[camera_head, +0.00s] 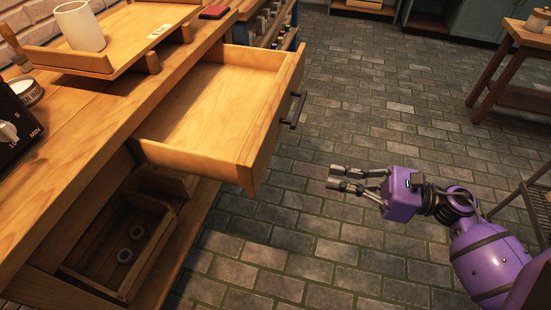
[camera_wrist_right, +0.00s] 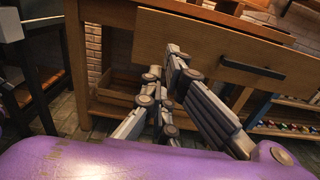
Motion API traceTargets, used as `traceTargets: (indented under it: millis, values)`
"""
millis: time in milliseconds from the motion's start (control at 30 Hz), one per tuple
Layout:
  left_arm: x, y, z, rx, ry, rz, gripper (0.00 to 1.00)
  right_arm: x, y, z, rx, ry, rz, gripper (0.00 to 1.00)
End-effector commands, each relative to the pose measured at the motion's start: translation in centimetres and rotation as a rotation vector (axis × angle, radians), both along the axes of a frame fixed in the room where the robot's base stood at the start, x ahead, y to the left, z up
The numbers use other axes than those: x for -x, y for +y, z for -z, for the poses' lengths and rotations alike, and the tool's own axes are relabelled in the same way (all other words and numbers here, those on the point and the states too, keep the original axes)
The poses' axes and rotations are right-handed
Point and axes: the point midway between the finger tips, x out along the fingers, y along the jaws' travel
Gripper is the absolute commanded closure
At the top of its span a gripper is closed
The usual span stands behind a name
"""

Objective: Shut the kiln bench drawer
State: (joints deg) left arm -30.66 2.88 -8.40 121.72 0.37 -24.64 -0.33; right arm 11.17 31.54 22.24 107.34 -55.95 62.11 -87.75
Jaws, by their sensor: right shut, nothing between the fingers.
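The kiln bench drawer (camera_head: 215,105) is a light wood drawer pulled out of the bench (camera_head: 75,120), open and empty inside. Its dark bar handle (camera_head: 293,109) is on the front panel, which faces right in the head view. In the right wrist view the drawer front (camera_wrist_right: 215,45) and handle (camera_wrist_right: 240,66) show beyond the fingers. My right gripper (camera_head: 333,178) is shut and empty, in front of the drawer and apart from it, to the right of the front's near corner. Its fingers (camera_wrist_right: 172,75) fill the middle of the wrist view. My left gripper is not in view.
A wooden tray (camera_head: 120,62) with a white cup (camera_head: 79,26) stands on the bench top. A crate (camera_head: 115,245) with two rings sits on the shelf below. A small table (camera_head: 520,60) is at the far right. The brick floor (camera_head: 370,110) before the drawer is clear.

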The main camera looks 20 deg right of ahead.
Motion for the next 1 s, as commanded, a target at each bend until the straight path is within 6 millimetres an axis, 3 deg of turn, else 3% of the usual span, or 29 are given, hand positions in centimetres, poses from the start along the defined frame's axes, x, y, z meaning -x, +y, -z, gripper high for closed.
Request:
traceTargets:
  millis: [200, 700, 1000]
  values:
    - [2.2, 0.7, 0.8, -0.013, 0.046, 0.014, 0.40, -1.3, 1.9, -0.2, 0.002, -0.012, 0.000, 1.00]
    - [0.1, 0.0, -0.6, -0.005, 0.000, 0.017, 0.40, -6.8, 10.0, -0.2, 0.000, -0.009, 0.002, 1.00]
    - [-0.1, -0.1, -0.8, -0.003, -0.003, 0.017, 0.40, -7.9, 11.6, 0.0, 0.000, -0.007, 0.003, 1.00]
